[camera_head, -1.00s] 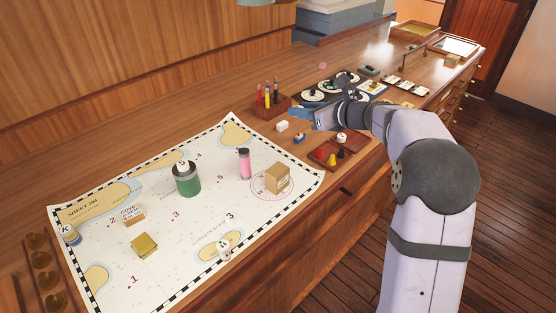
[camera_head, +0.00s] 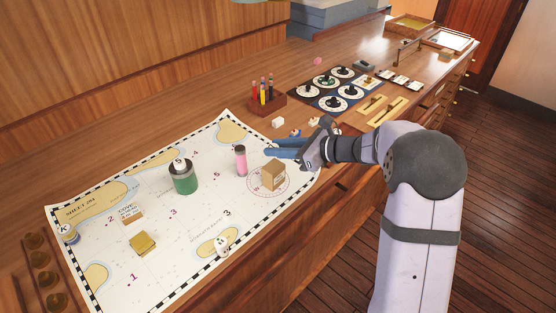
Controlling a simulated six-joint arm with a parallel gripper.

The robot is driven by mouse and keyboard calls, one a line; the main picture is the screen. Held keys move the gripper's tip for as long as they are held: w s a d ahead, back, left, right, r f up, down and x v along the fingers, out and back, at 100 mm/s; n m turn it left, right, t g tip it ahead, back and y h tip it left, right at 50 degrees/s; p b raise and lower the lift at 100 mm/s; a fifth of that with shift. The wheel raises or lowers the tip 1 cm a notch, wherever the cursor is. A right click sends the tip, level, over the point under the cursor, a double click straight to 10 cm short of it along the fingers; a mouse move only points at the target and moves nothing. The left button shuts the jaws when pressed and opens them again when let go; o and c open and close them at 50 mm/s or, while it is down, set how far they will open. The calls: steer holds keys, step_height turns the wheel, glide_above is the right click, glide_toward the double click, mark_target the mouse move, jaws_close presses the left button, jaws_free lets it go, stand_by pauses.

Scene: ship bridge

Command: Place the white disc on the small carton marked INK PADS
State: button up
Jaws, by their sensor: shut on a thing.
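The small carton (camera_head: 273,176) is a brown box standing inside a pink ring near the right edge of the chart. Its lettering is too small to read. My gripper (camera_head: 268,149) has blue fingers pointing left, just above and behind the carton and apart from it. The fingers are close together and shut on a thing. They almost wholly hide it, so I cannot make out the white disc's shape or rim. The carton's top shows no disc on it.
On the chart (camera_head: 190,230), a pink cylinder (camera_head: 240,160) stands close left of the carton. A pen holder (camera_head: 266,101) and dials (camera_head: 335,103) stand behind.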

mark_target(279, 168)
steer(key=shift+f+p, duration=0.5)
steer(key=shift+f, duration=2.1)
steer(key=shift+f, duration=0.15)
steer(key=o, duration=1)
steer(key=shift+r, duration=0.25)
steer(key=b+v, duration=0.3)
steer(key=v, duration=0.9)
